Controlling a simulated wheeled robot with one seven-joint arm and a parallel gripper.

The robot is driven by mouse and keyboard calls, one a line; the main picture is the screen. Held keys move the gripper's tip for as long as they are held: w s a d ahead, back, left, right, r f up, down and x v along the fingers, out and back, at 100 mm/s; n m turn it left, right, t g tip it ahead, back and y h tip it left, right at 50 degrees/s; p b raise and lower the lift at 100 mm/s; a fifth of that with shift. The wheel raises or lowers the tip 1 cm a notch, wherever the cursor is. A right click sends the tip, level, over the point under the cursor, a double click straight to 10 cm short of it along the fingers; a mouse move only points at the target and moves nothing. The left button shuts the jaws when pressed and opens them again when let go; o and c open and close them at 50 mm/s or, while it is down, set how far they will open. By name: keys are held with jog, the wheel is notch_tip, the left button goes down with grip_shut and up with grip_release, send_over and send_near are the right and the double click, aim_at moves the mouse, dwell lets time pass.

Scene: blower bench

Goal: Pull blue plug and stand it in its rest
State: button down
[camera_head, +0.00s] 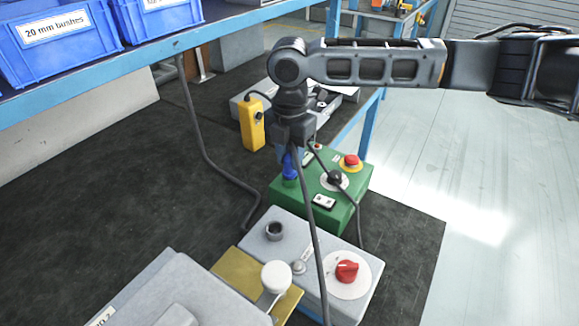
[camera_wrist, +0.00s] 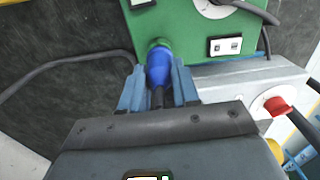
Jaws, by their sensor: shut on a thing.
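The blue plug (camera_head: 290,166) is at the left end of the green box (camera_head: 322,205), its lower end at a green round socket collar (camera_wrist: 158,43). It looks seated there, roughly upright. My gripper (camera_wrist: 159,82) is shut on the blue plug, with one finger on each side; the plug also shows in the wrist view (camera_wrist: 159,70). A dark cable runs from the plug back under my gripper. A dark round open cup (camera_head: 274,230) stands on the grey box; I cannot tell whether it is the plug's rest.
The grey box (camera_head: 310,262) has a red rotary knob (camera_head: 347,270). The green box carries a red button (camera_head: 351,161) and a second cable. A yellow pendant (camera_head: 252,124) stands behind. Blue bins (camera_head: 60,40) sit on a shelf at upper left. Dark mat left of the boxes is mostly clear.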

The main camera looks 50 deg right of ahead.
jog(key=shift+r, duration=0.15)
jog(key=shift+r+p, duration=1.6)
